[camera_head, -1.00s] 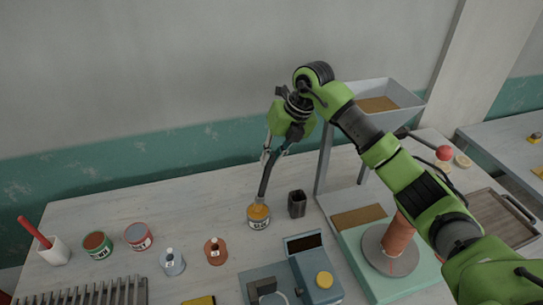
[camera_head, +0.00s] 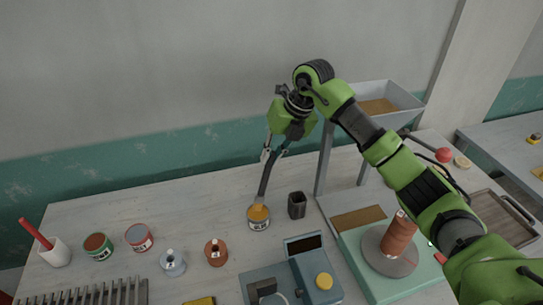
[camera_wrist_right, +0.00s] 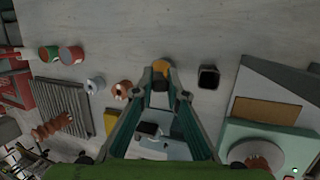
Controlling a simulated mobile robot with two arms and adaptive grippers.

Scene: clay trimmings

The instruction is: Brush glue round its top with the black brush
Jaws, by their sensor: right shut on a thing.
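My right gripper (camera_head: 273,153) is shut on the black brush (camera_head: 265,180) and holds it steeply, bristles down. The bristle end is at the mouth of a small tin of yellow-orange glue (camera_head: 259,223); how deep it sits is hidden. The wrist view shows the brush (camera_wrist_right: 159,84) between the fingers, with the tin (camera_wrist_right: 161,64) just beyond. An orange-brown cone-like piece (camera_head: 398,238) stands upright on a round grey disc (camera_head: 372,258) on a pale green base, partly beside my right arm. My left gripper is not in view.
A dark square cup (camera_head: 297,205) stands just right of the tin. Several tins and bottles (camera_head: 173,263) stand to the left. A grey device (camera_head: 315,275) is in front, and a raised grey hopper (camera_head: 385,100) stands at the back right.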

